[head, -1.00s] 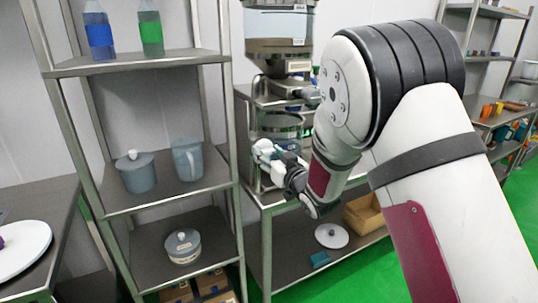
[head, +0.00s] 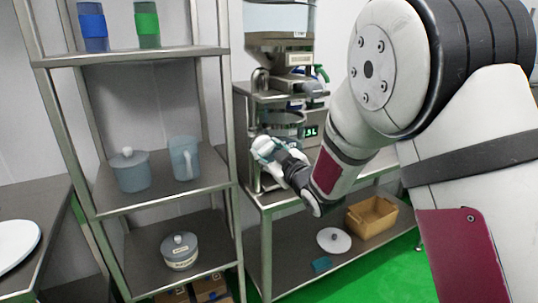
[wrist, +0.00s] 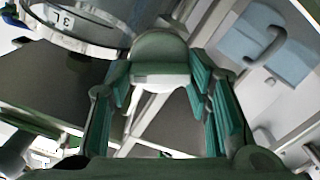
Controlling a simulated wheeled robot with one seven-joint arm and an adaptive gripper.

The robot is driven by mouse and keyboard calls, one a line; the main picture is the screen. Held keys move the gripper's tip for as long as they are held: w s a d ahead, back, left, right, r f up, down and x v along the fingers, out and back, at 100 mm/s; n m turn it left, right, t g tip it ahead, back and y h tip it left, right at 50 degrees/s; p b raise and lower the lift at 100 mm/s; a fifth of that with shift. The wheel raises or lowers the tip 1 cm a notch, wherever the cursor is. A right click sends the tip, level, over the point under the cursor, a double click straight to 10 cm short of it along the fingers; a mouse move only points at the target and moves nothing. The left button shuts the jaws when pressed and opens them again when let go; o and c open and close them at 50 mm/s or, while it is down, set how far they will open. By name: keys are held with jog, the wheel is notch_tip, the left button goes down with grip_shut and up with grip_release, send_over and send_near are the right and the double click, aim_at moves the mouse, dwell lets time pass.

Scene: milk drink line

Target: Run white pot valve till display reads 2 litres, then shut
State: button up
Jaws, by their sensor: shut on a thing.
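My gripper (head: 264,149) is at the front left of the metal dispensing stand, low beside a round metal-rimmed vessel (head: 284,120). In the wrist view its teal-padded fingers (wrist: 160,95) are shut on a rounded grey-green piece with a white band (wrist: 160,55). I cannot tell for sure whether this is the valve handle. A vessel wall marked "3L" (wrist: 75,22) is close by at upper left. The display (head: 311,132) shows green characters ending in "5L"; its first figure is unclear. A pale container (head: 278,17) tops the stand, with a grey outlet part (head: 312,88) below.
A shelf rack (head: 140,53) on the left holds a lidded pot (head: 131,172), a jug (head: 185,160) and coloured bottles. Below the stand are a white round lid (head: 333,240), a wooden crate (head: 371,216) and a teal block (head: 321,264). Green floor is open at right.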

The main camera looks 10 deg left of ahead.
dwell(0.3)
jog(key=o, duration=1.2)
jog(key=shift+c, duration=0.2)
jog(key=v, duration=1.2)
